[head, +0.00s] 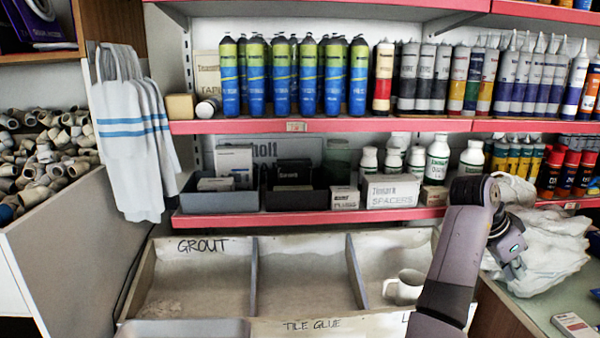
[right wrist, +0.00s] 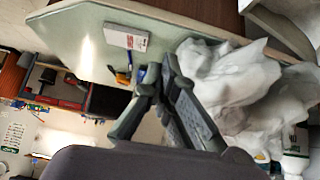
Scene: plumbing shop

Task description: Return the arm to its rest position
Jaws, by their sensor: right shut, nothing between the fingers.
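My right arm (head: 450,255) rises from the bottom right in the head view and bends over at the top. Its gripper (head: 516,268) hangs on the far side of the bend, in front of white plastic bags (head: 555,255), and shows only partly. In the right wrist view the dark fingers of the right gripper (right wrist: 155,75) are closed together with nothing between them. The white bags (right wrist: 235,85) lie beside them there. My left gripper is in neither view.
A partitioned bin (head: 252,275) labelled GROUT and TILE GLUE holds a white mug (head: 405,287) left of my arm. Red-edged shelves (head: 330,125) with bottles and tubes stand behind. A counter (head: 545,310) at right carries a small white box (head: 575,328), also in the wrist view (right wrist: 126,37).

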